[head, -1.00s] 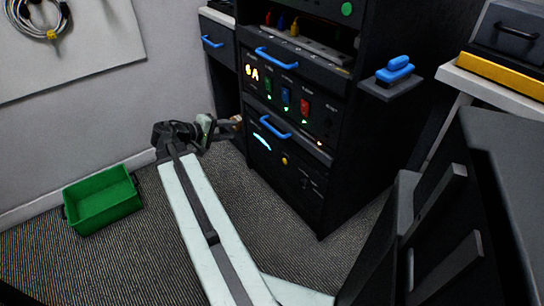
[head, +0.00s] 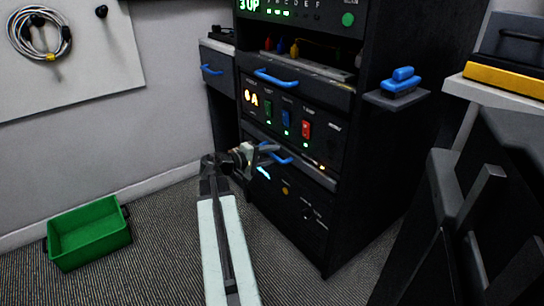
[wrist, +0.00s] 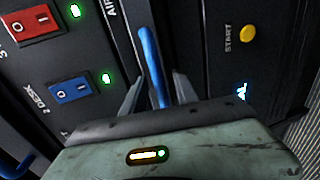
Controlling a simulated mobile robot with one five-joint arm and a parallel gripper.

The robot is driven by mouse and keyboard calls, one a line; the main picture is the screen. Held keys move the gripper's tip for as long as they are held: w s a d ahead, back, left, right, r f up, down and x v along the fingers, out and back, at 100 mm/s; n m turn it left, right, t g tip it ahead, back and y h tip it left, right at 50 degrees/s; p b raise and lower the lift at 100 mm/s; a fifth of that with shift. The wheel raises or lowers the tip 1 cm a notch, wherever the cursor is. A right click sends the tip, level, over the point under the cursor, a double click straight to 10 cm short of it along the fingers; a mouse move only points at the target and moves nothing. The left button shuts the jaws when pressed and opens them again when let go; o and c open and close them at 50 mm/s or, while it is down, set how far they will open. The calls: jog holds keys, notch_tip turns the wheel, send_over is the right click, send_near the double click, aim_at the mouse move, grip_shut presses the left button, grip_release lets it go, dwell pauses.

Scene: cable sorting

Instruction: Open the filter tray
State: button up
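The tray with the blue handle (head: 284,160) is in the lower part of the black rack, below the row of coloured switches. In the wrist view, the blue handle (wrist: 150,55) runs between my two fingers (wrist: 157,88). The fingers stand apart, one on each side of the bar, and I see no clear grip on it. The gripper body hides the handle's near end.
Another blue-handled drawer (head: 275,78) is above the switches (head: 305,130). A blue-handled object stands on a side shelf (head: 398,99). A green bin (head: 90,235) is on the carpet at left. The floor between the bin and rack is free apart from my arm.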

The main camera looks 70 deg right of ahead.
jog(key=shift+d, duration=0.15)
grip_shut()
dwell(1.3)
